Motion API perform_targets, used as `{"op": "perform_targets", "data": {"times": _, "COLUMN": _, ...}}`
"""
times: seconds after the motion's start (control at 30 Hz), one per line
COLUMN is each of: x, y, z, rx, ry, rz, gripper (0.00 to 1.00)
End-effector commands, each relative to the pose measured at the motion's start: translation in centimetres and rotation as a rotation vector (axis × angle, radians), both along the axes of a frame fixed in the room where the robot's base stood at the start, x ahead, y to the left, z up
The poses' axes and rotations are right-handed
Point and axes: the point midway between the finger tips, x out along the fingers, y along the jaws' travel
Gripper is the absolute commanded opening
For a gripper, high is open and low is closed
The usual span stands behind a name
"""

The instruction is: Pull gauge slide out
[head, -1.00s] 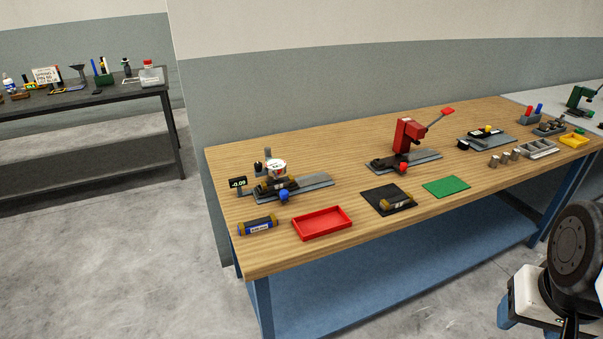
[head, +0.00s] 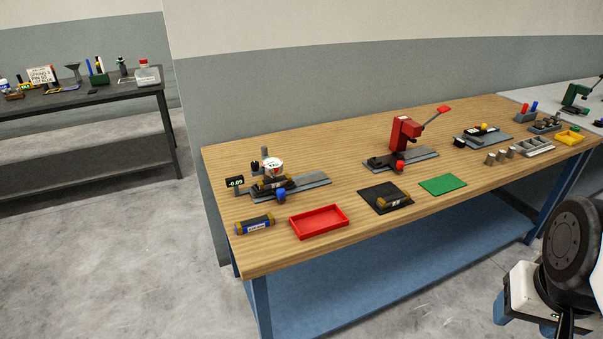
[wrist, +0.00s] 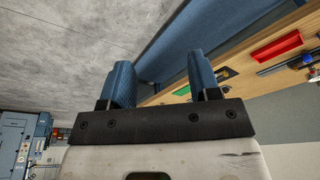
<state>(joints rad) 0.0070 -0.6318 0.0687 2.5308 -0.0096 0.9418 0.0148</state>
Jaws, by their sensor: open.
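The gauge station (head: 312,181) stands at the left end of the wooden bench, a grey rail with a round white dial (head: 272,166) above it and a small readout showing about -0.09 (head: 235,183). A blue knob (head: 281,195) sits at the front of its slide, and a dark block with brass-coloured ends lies under the dial. My gripper (wrist: 163,82) shows in the wrist view with two blue fingers apart and nothing between them. It is away from the gauge, off the bench's front side. In the head view only part of my arm shows at lower right; the fingertips are hidden.
A red tray (head: 319,221) and a block with a blue label (head: 255,224) lie before the gauge. A black mat (head: 372,204) bearing a block, a green mat (head: 443,185) and a red press (head: 404,138) stand to the right. Bare wood (head: 350,175) lies between gauge and press.

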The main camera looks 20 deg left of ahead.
Motion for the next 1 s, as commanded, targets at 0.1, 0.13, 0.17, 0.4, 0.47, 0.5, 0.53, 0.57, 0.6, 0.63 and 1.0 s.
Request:
{"op": "perform_targets", "data": {"times": 0.1, "x": 0.6, "y": 0.2, "z": 0.2, "rx": 0.001, "ry": 0.001, "rz": 0.016, "gripper": 0.56}}
{"op": "perform_targets", "data": {"times": 0.13, "x": 0.8, "y": 0.3, "z": 0.2, "rx": 0.002, "ry": 0.001, "rz": 0.023, "gripper": 0.56}}
{"op": "perform_targets", "data": {"times": 0.17, "x": 1.1, "y": 0.5, "z": 0.3, "rx": 0.003, "ry": 0.001, "rz": 0.031, "gripper": 0.56}}
{"op": "perform_targets", "data": {"times": 0.4, "x": 4.6, "y": 2.3, "z": 1.1, "rx": 0.014, "ry": 0.009, "rz": 0.142, "gripper": 0.56}}
{"op": "perform_targets", "data": {"times": 0.47, "x": 5.9, "y": 3.0, "z": 1.4, "rx": 0.017, "ry": 0.010, "rz": 0.179, "gripper": 0.56}}
{"op": "perform_targets", "data": {"times": 0.5, "x": 6.7, "y": 3.5, "z": 1.5, "rx": 0.020, "ry": 0.010, "rz": 0.205, "gripper": 0.56}}
{"op": "perform_targets", "data": {"times": 0.53, "x": 7.3, "y": 3.8, "z": 1.6, "rx": 0.022, "ry": 0.011, "rz": 0.225, "gripper": 0.56}}
{"op": "perform_targets", "data": {"times": 0.57, "x": 8.0, "y": 4.2, "z": 1.7, "rx": 0.023, "ry": 0.010, "rz": 0.246, "gripper": 0.56}}
{"op": "perform_targets", "data": {"times": 0.6, "x": 8.8, "y": 4.8, "z": 1.8, "rx": 0.025, "ry": 0.011, "rz": 0.271, "gripper": 0.56}}
{"op": "perform_targets", "data": {"times": 0.63, "x": 9.5, "y": 5.2, "z": 1.9, "rx": 0.028, "ry": 0.011, "rz": 0.289, "gripper": 0.56}}
{"op": "perform_targets", "data": {"times": 1.0, "x": 17.1, "y": 10.8, "z": 2.1, "rx": 0.049, "ry": 0.007, "rz": 0.526, "gripper": 0.56}}
